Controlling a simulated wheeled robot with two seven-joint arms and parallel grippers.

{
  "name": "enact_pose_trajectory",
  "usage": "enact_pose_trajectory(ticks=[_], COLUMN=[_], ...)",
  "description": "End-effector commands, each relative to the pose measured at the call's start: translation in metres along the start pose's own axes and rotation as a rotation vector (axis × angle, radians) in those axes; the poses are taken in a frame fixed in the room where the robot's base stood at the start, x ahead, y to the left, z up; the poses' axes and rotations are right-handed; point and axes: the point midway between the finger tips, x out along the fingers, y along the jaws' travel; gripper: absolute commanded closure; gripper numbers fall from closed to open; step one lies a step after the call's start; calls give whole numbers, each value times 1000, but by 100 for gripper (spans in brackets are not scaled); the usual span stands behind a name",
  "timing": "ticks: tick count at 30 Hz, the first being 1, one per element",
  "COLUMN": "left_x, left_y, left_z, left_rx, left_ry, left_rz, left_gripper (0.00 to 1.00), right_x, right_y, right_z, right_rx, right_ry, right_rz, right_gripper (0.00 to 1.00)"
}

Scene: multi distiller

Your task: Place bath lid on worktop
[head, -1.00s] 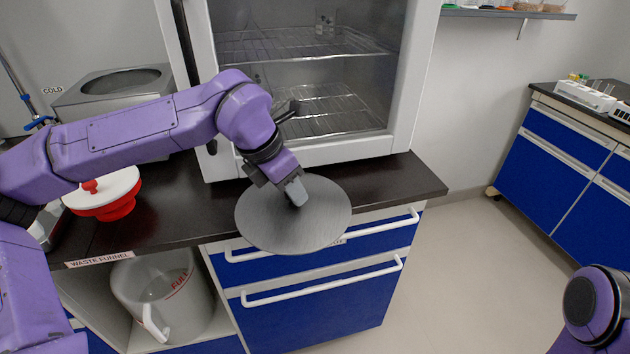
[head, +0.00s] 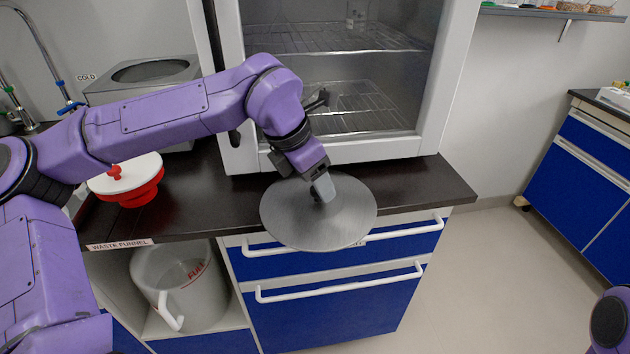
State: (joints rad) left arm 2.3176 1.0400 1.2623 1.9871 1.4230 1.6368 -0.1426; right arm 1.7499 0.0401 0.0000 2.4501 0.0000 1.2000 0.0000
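The bath lid (head: 345,220) is a flat round grey metal disc. In the head view my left gripper (head: 324,190) is at the lid's centre, shut on what looks like its knob, which the fingers hide. The lid looks roughly level and overlaps the front edge of the dark worktop (head: 428,184); I cannot tell how far it is above the surface. The water bath (head: 150,72), a steel box with a round open top, stands at the back left. My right gripper is out of view; only part of my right arm shows at the lower right.
A white oven with a glass door (head: 340,80) stands behind the lid. A red and white waste funnel (head: 128,178) sits to the left on the worktop. Below are blue drawers (head: 340,300) with white handles and a white jug (head: 185,285). Worktop at right is bare.

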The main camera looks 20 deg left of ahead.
Motion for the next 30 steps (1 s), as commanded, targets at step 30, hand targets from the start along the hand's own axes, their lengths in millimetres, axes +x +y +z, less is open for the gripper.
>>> enact_pose_trajectory(ticks=[30], left_x=[-98], left_y=[3], left_z=[4], left_rx=[15], left_ry=[8], left_rz=[37], left_gripper=[42], right_x=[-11], right_y=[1], right_z=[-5], right_rx=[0], right_ry=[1], right_rz=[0], right_gripper=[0])
